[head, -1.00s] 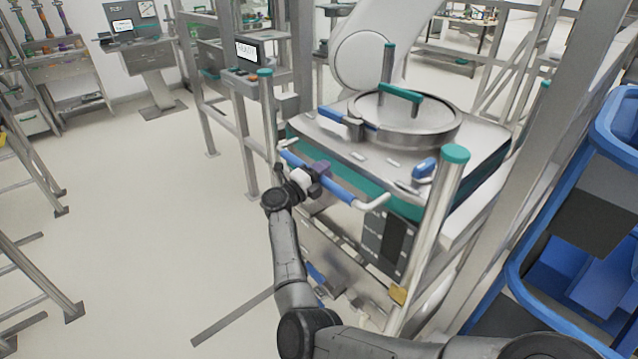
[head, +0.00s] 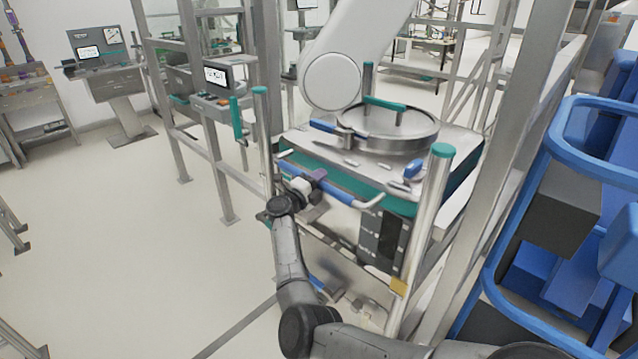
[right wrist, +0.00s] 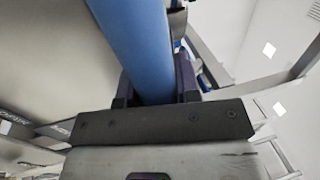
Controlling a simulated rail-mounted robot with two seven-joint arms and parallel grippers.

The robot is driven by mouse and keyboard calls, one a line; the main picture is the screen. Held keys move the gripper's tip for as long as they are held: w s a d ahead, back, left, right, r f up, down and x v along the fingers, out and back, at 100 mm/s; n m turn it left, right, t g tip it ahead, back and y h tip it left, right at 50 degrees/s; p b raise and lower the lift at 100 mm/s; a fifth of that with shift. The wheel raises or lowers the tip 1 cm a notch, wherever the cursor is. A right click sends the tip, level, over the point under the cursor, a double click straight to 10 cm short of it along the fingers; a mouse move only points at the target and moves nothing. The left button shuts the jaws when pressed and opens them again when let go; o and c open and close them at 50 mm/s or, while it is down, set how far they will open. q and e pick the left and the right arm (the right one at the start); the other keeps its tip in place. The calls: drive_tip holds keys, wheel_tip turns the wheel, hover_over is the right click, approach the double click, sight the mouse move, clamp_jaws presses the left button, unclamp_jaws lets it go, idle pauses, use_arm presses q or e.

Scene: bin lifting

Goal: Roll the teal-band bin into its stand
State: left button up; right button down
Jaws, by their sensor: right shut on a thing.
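The teal-band bin (head: 335,172) is a steel bin with a teal band below its top, a round lid (head: 388,128) with a teal handle, and a blue push bar (head: 330,184) along its near side. It sits within a metal frame with teal-capped posts. My right gripper (head: 312,184) is shut on the blue bar, left of the bar's middle. In the right wrist view the blue bar (right wrist: 137,45) runs between the two dark fingers. My left gripper is not in view.
Teal-capped posts (head: 432,215) stand at the bin's near corners. A blue-framed rack (head: 510,262) is close on the right. A white robot arm (head: 335,78) hangs behind the bin. Consoles (head: 106,68) stand back left. The floor (head: 130,230) at left is open.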

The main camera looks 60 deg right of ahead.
drive_tip(key=shift+d+f, duration=0.15)
drive_tip(key=shift+f, duration=0.2)
drive_tip(key=c, duration=1.2)
unclamp_jaws()
drive_tip(key=o, duration=0.4)
drive_tip(key=shift+d+r, duration=0.25)
drive_tip(key=shift+r, duration=0.05)
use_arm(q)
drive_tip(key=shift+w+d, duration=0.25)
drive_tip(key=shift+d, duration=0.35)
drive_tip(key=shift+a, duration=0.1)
use_arm(e)
drive_tip(key=shift+a, duration=0.1)
use_arm(q)
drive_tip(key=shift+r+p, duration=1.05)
drive_tip(key=shift+p, duration=0.05)
use_arm(e)
drive_tip(key=shift+v, duration=6.85)
